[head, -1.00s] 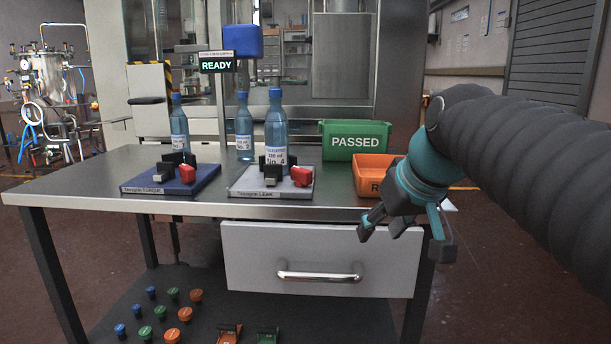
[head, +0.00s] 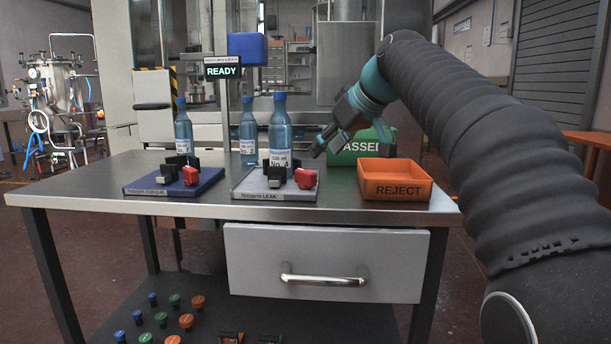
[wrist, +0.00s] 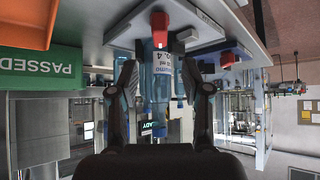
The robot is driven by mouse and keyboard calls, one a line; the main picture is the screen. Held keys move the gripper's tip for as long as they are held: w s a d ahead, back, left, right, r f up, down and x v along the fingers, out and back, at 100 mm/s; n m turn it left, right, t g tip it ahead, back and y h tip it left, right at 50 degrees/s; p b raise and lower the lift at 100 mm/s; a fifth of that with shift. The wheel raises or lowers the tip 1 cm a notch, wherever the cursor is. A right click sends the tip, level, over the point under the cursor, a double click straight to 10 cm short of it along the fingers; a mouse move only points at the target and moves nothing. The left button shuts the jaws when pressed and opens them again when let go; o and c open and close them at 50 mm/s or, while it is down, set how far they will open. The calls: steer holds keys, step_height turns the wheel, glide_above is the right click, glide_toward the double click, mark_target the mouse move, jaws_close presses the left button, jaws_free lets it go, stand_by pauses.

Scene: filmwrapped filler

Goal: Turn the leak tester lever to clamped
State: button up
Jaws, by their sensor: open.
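The leak tester (head: 262,194) is a pale plate labelled LEAK near the table's front edge. Its red lever (head: 306,178) sits at the plate's right side, beside black and grey clamp blocks; its lever setting is too small to read. Bottle No. 4 (head: 281,135) stands upright at the tester's back. My gripper (head: 350,146) is open and empty, above the table to the right of the bottle and higher than the lever. In the upside-down wrist view, the red lever (wrist: 160,22) and bottle show beyond the open fingers (wrist: 163,88), apart from them.
The torque tester (head: 160,187) with its own red lever stands to the left. The green PASSED bin (head: 352,158) is behind my gripper; the orange REJECT bin (head: 397,192) is at right. Two more bottles stand behind. A READY display (head: 222,71) hangs above.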

mark_target(307, 171)
steer(key=b+x, duration=0.1)
steer(key=x, duration=0.9)
steer(key=shift+f, duration=0.1)
jaws_close()
